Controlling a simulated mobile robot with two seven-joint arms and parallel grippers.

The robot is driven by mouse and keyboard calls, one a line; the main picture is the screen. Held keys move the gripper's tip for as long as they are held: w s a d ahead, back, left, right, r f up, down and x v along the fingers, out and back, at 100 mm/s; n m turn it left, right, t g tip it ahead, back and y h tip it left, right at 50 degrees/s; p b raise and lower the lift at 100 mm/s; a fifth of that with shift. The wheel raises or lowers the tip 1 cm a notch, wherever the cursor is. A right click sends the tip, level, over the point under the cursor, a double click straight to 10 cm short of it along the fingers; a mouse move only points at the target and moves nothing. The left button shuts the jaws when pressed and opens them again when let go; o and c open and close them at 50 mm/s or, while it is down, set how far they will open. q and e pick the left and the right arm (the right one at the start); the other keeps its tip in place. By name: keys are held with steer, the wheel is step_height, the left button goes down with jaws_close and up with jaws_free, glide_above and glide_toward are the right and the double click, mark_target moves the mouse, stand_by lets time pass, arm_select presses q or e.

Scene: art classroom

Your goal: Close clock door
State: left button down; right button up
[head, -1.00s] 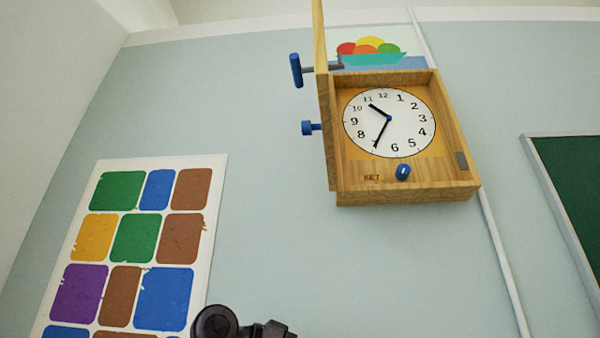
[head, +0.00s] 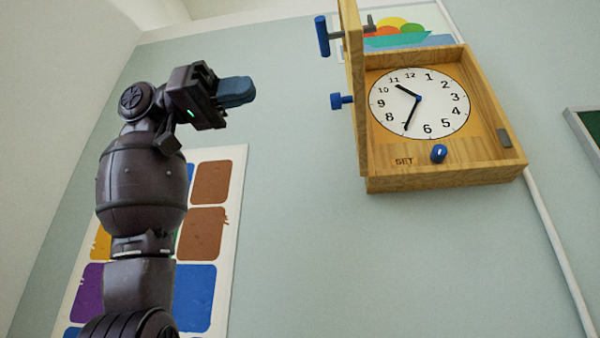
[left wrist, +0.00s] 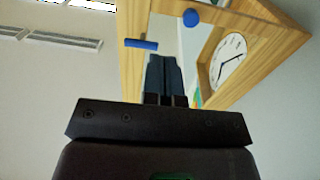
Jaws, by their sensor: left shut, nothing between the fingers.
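The wooden clock box (head: 445,178) hangs on the wall at the upper right of the head view. Its white dial (head: 420,104) faces out, with a blue SET knob below it. The clock door (head: 354,95) stands open at the box's left edge, seen nearly edge-on, with a blue handle (head: 322,36) and a blue knob (head: 342,101) on its outer side. My left gripper (head: 238,91) is shut and empty, left of the door and apart from it. In the left wrist view its fingers (left wrist: 165,78) point toward the door (left wrist: 140,25). My right gripper is not seen.
A poster of coloured blocks (head: 211,230) is on the wall behind my left arm. A pale pipe (head: 560,255) runs down the wall, and a green board (head: 592,125) is at the right. The wall between gripper and clock is bare.

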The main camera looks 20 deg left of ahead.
arm_select(q)
steer(key=p+x, duration=0.1)
steer(key=x, duration=1.2)
steer(key=shift+d+p, duration=0.35)
steer(key=shift+p, duration=0.05)
steer(key=shift+d+f, duration=0.1)
